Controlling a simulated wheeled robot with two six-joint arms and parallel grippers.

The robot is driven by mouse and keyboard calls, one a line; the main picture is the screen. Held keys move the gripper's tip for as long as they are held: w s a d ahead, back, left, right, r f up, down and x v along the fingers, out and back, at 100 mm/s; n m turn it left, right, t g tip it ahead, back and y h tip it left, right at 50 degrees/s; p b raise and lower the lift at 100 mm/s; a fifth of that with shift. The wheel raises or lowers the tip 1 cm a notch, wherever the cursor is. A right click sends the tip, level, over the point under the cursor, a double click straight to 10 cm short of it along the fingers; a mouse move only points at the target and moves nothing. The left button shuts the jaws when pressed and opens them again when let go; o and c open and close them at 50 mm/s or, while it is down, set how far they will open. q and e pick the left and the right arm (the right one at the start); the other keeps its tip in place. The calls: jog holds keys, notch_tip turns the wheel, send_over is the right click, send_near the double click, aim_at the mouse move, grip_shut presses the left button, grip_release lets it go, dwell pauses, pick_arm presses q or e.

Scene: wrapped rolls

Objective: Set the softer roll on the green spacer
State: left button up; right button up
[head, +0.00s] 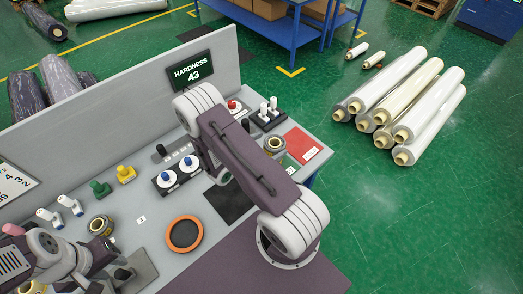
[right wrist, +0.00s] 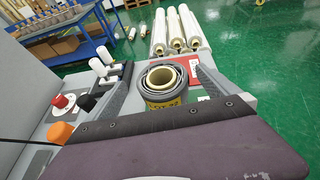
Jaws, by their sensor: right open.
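One wrapped grey roll (right wrist: 165,85) with a cream core and a yellow label stands upright between the fingers of my open right gripper (right wrist: 168,73) in the right wrist view. In the head view the same roll (head: 275,146) shows beside the red card, partly behind my right arm, which hides that gripper. Another labelled roll (head: 101,225) stands at the left of the bench. A small green piece (head: 100,188) sits behind it; I cannot tell for certain that it is the spacer. My left gripper (head: 85,262) is at the lower left; its jaws are unclear.
A display (head: 191,71) reads HARDNESS 43. An orange ring (head: 185,234) lies mid-bench. A yellow piece (head: 126,173), blue knobs, white-topped parts and a red card (head: 302,146) are also on the bench. Long rolls (head: 405,100) lie on the floor beyond.

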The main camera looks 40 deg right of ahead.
jog(key=s+a+r+m+g+y, duration=0.4)
jog(key=s+a+m+g+y, duration=0.15)
jog(key=s+a+m, duration=0.4)
jog(key=w+a+r+m+t+y, duration=0.1)
jog(key=a+r+m+t+y, duration=0.1)
jog(key=a+m+y, duration=0.2)
jog(key=w+a+r+m+t+y, duration=0.2)
jog(key=a+m, duration=0.4)
jog(key=a, duration=0.3)
jog(key=shift+r+t+y+b, duration=0.35)
jog(key=shift+t+y, duration=0.3)
jog(key=shift+y, duration=0.4)
notch_tip(320, 180, down, 2)
jog(key=shift+f+b, duration=0.2)
jog(key=shift+b, duration=0.95)
